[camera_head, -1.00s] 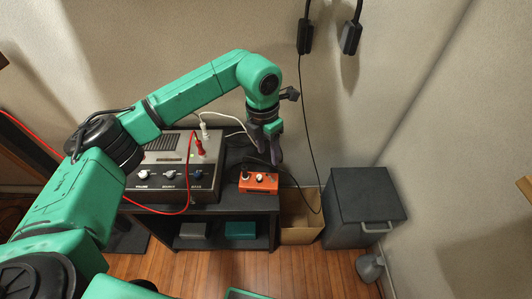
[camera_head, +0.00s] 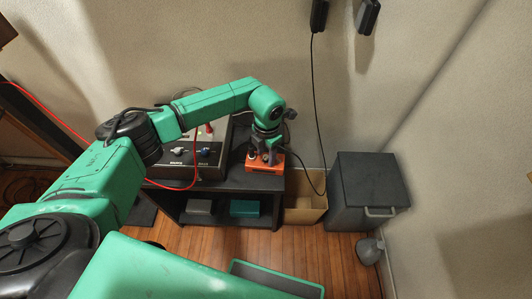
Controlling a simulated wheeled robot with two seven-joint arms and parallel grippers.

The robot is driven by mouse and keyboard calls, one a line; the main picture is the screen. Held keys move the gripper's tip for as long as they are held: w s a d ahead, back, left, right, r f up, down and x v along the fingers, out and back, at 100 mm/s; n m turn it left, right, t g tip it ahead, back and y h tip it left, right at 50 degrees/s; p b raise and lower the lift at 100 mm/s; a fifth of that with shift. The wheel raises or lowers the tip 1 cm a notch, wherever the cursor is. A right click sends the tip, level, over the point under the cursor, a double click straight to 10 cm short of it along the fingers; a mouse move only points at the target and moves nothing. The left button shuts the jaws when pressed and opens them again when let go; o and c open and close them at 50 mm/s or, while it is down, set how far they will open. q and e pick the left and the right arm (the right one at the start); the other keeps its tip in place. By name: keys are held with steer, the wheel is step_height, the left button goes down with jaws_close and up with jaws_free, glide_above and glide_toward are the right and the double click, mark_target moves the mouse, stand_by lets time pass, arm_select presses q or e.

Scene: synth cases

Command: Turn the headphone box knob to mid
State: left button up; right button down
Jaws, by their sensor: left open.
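The orange headphone box (camera_head: 266,169) sits at the right end of the dark shelf unit's top. My left gripper (camera_head: 263,157) points down right over it, its fingers at the box's top face. The left gripper is open. Its fingers cover most of the top face, so the box's knob and its setting are hidden. I cannot tell whether the fingers touch the knob. My right gripper is not in view.
A dark amplifier with knobs (camera_head: 203,152) stands left of the box, partly behind my arm, with a red cable. A cardboard box (camera_head: 304,212) and a dark grey lidded bin (camera_head: 368,190) stand to the right. A black cable hangs between the orange box and wall.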

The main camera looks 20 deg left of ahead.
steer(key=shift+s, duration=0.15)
arm_select(q)
jaws_close()
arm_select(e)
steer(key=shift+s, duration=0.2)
arm_select(q)
steer(key=shift+m+b, duration=0.45)
steer(key=shift+m, duration=0.25)
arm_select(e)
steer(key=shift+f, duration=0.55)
arm_select(q)
steer(key=m+b, duration=0.2)
steer(key=m, duration=0.1)
steer(key=shift+f+m, duration=0.1)
steer(key=shift+m, duration=0.3)
steer(key=m+b, duration=0.3)
steer(key=m, duration=0.2)
steer(key=shift+m, duration=0.8)
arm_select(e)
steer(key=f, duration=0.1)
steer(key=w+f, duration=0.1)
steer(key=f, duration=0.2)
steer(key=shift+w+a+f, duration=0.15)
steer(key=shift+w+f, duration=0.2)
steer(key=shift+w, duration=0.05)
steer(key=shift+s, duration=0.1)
